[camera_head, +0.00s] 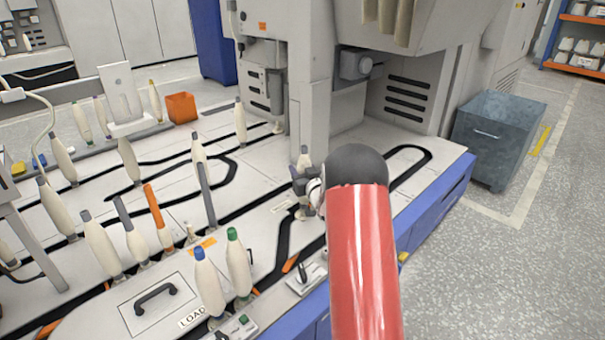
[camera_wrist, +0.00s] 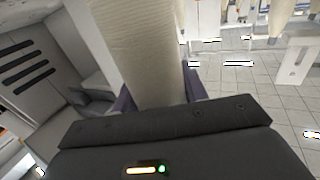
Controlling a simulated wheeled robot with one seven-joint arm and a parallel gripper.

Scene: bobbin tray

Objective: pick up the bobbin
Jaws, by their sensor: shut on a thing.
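My gripper (camera_head: 302,185) is shut on a cream, yarn-wound bobbin (camera_wrist: 147,50), with one finger on each side of it in the wrist view. In the head view most of this bobbin is hidden by my gripper and arm; its upper part (camera_head: 305,157) shows above the fingers. It looks roughly upright over the light tray top (camera_head: 265,160). I cannot tell whether its base touches the tray.
Several other bobbins stand on the left, including a blue-tipped one (camera_head: 209,283) and a green-tipped one (camera_head: 238,264). A grey machine column (camera_head: 308,90) rises just behind my gripper. An orange box (camera_head: 181,107) is farther back. A grey bin (camera_head: 498,138) stands on the floor at right.

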